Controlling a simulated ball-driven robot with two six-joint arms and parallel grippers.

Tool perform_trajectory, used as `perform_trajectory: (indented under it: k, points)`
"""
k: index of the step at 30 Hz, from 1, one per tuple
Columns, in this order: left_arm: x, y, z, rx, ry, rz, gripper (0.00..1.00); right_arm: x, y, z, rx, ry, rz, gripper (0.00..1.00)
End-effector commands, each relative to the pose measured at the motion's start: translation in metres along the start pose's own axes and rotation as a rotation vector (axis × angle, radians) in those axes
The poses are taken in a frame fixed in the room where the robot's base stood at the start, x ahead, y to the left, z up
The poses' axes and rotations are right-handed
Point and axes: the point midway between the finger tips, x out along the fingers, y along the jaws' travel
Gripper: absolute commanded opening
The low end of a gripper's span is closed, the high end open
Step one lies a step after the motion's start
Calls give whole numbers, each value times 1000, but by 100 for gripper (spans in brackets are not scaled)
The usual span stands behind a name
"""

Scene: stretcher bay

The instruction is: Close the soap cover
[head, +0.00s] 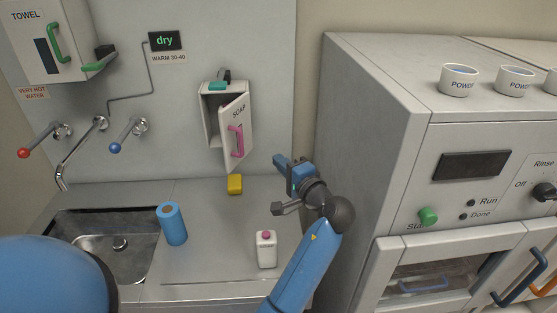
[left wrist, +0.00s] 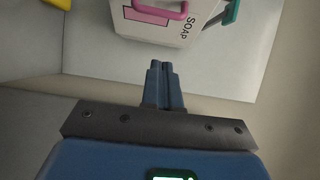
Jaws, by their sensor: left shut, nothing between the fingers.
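The soap cover (head: 236,129) is a white panel marked SOAP with a pink handle (head: 237,141). It stands open on the wall box (head: 216,88), swung out so that part of the dark inside shows at its left. My right gripper is not in view.
A yellow block (head: 235,184) lies on the counter below the box. A blue roll (head: 172,223) and a white bottle with a pink cap (head: 266,249) stand in front. The sink (head: 105,245) is left; a large grey machine (head: 365,130) bounds the right.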

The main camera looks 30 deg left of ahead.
Motion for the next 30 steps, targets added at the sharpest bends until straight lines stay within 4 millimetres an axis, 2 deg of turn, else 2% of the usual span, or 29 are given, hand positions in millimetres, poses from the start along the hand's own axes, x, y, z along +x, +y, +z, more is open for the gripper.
perform_trajectory:
  k: [15, 21, 30]
  points:
    - [90, -3, 4, 1, -4, 3, 0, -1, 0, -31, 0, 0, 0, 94]
    - [106, -2, 21, 2, -2, 3, 0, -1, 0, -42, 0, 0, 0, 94]
    - [113, 0, 28, 0, 0, 3, 0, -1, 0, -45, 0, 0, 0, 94]
